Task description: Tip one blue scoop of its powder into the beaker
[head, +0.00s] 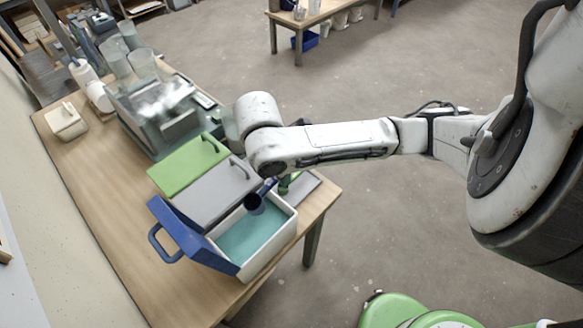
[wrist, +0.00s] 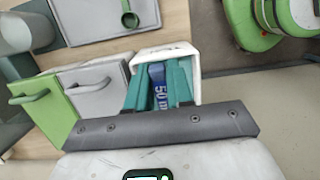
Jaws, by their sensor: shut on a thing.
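The blue scoop (head: 255,203) is in my gripper, its bowl over the open white bucket at the table's near end. Teal powder (head: 248,234) fills the bottom of this bucket. Whether the bowl holds powder cannot be told. In the wrist view my gripper (wrist: 158,90) is shut on the scoop's blue handle (wrist: 158,78), which is marked "50 m", the rest cut off. In the head view the arm hides the jaws. A clear beaker (head: 230,128) seems to stand behind my arm, partly hidden; a grey round shape (wrist: 27,31) in the wrist view may be it.
The blue lid (head: 185,240) leans off the bucket's left side. Grey-lidded (head: 212,188) and green-lidded (head: 188,166) buckets stand beside it. A green scoop (wrist: 130,17) lies on a grey mat (wrist: 90,18). Glass vessels (head: 142,62) stand farther back. The table's left strip is mostly clear.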

